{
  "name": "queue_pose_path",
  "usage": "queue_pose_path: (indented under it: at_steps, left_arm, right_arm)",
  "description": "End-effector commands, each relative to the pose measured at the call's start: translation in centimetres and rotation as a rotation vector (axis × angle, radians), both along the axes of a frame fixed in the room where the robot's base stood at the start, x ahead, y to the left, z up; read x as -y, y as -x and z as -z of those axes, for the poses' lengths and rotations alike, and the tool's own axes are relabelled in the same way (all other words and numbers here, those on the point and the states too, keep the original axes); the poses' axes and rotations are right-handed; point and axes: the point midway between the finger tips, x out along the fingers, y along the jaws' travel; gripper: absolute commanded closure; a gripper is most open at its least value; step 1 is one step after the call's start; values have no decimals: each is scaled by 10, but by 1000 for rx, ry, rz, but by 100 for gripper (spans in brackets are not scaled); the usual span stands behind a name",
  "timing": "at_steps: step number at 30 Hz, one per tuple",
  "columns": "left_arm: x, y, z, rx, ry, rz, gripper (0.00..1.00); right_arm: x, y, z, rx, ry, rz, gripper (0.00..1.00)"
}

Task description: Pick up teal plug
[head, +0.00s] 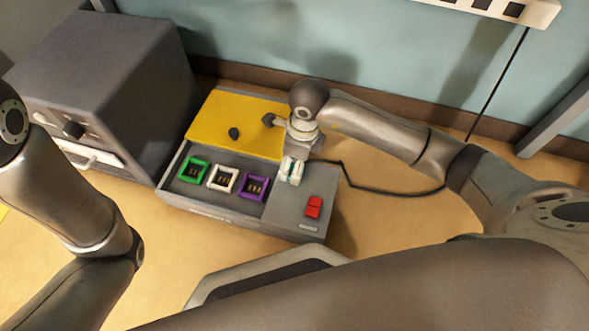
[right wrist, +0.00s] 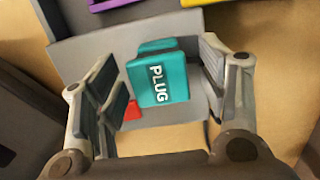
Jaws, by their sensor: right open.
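The teal plug (right wrist: 158,80), marked PLUG, shows between the two fingers of my right gripper (right wrist: 155,95) in the right wrist view. Bare space shows on its left side, and its right side is close to the other finger. In the head view the right gripper (head: 292,172) points down over the right part of the grey box, and only a little teal (head: 296,172) shows at its fingertips. The right gripper is open around the plug; whether a finger touches it I cannot tell. My left arm is at the left of the head view, with its gripper out of view.
The grey box (head: 215,211) has green (head: 193,170), white (head: 222,178) and purple (head: 253,186) sockets, a red switch (head: 313,207) and a yellow panel (head: 232,115) with dark knobs. A dark grey cabinet (head: 150,90) stands close at left. A black cable (head: 385,192) runs right.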

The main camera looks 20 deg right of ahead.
Motion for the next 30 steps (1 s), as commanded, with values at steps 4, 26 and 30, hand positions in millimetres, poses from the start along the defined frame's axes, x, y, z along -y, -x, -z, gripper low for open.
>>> queue_pose_path:
  at_steps: [4,26,30]
  left_arm:
    - [0,0,-1,0,0,0,100]
    - [0,-1,-5,-2,0,0,100]
    - [0,-1,-14,-3,0,0,100]
  right_arm:
    - [0,0,-1,1,-1,0,39]
    - [0,-1,-8,2,-1,-1,85]
    - [0,-1,-22,4,-1,-2,85]
